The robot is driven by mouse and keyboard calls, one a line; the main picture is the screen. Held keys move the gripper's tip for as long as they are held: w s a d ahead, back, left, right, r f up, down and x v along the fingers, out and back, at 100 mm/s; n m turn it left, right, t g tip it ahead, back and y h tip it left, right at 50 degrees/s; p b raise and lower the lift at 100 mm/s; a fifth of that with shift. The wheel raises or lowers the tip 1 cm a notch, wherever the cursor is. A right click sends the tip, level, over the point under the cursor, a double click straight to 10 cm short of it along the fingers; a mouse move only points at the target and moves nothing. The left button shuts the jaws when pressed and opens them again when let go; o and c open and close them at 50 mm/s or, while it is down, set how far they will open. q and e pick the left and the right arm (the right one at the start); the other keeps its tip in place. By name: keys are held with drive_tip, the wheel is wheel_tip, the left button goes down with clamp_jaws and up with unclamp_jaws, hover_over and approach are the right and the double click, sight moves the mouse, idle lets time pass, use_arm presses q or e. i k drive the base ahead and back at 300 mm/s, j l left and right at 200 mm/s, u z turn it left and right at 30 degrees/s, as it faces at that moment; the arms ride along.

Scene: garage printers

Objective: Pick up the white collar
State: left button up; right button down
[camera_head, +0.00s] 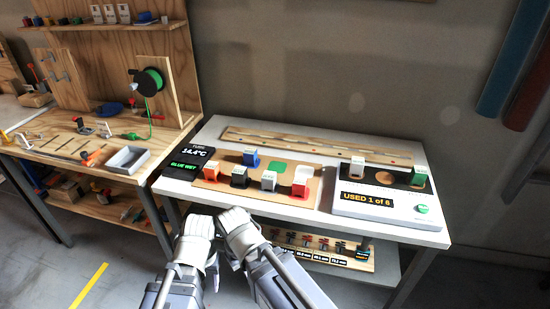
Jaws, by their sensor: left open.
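A small white piece (303,174), most likely the white collar, sits at the right end of the brown board (315,199) on the white table, with red at its base. Other small blocks stand on this board: orange-red (212,172), black (239,178), blue (250,160) and grey (269,180). My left gripper (198,222) is at the table's front edge, left of and nearer than the white piece, apart from it. It is open. My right gripper (236,219) is close beside it; its fingers are too unclear to judge.
A white panel (375,207) reading "USED 1 of 6" holds a white-topped block (357,168) and a green block (418,177). A dark display (190,163) is at the left. A wooden rail (310,143) lies behind. A lower shelf holds several small parts. A wooden workbench stands left.

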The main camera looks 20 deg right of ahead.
sight(358, 164)
drive_tip(key=l+z, duration=0.15)
drive_tip(key=z, duration=0.25)
drive_tip(key=l+z, duration=0.1)
drive_tip(key=z, duration=0.25)
drive_tip(key=l+z, duration=0.15)
drive_tip(key=z, duration=0.25)
drive_tip(key=l+z, duration=0.1)
drive_tip(key=z, duration=0.25)
drive_tip(key=i+u, duration=0.1)
drive_tip(key=u, duration=0.65)
drive_tip(key=i+u, duration=0.15)
drive_tip(key=u, duration=0.25)
drive_tip(key=l+u, duration=0.1)
drive_tip(key=u, duration=0.25)
drive_tip(key=z, duration=0.1)
